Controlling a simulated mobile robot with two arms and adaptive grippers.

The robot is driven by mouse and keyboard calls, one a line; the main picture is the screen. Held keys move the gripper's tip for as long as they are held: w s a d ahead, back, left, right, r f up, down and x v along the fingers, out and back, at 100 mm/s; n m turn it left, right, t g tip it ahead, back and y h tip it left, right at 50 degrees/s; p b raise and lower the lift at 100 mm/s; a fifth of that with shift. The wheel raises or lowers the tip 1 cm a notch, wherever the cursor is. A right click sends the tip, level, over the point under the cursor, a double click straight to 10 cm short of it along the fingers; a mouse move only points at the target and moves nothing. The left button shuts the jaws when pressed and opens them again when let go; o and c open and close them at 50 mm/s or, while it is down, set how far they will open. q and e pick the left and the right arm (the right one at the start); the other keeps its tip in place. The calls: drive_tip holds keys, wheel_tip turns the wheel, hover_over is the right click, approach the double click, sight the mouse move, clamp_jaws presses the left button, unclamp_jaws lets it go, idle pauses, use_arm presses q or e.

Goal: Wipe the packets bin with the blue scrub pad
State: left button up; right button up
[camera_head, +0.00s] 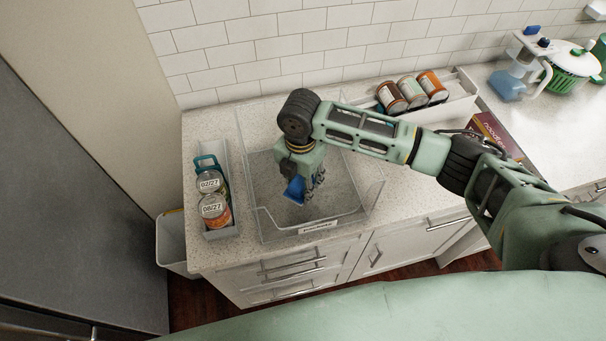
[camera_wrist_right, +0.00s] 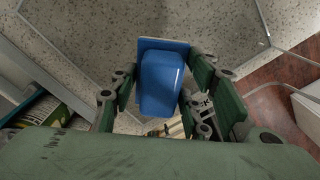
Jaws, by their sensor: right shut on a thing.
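The packets bin (camera_head: 272,226) is a clear, open-topped bin with a label on its front edge, standing on the speckled counter. My right gripper (camera_head: 301,190) reaches down inside it from above. It is shut on the blue scrub pad (camera_head: 293,190), which also shows between the fingers in the right wrist view (camera_wrist_right: 163,80). The pad is low in the bin; I cannot tell whether it touches the floor. No packets show inside the bin. My left gripper is not in view.
A narrow tray (camera_head: 222,232) with dated cans (camera_head: 214,210) stands left of the bin. A white rack (camera_head: 462,99) with several cans (camera_head: 411,91) is at the back right. A noodle box (camera_head: 497,134) and a blue-based pitcher (camera_head: 513,80) are further right. A grey waste bin (camera_head: 173,240) stands below left.

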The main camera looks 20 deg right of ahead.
drive_tip(key=shift+a+r, duration=0.1)
drive_tip(key=shift+r, duration=0.75)
drive_tip(key=shift+d+r, duration=0.2)
drive_tip(key=shift+r, duration=0.15)
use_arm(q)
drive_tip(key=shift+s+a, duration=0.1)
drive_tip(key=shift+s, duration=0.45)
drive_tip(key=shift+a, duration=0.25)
use_arm(e)
drive_tip(key=shift+a, duration=0.15)
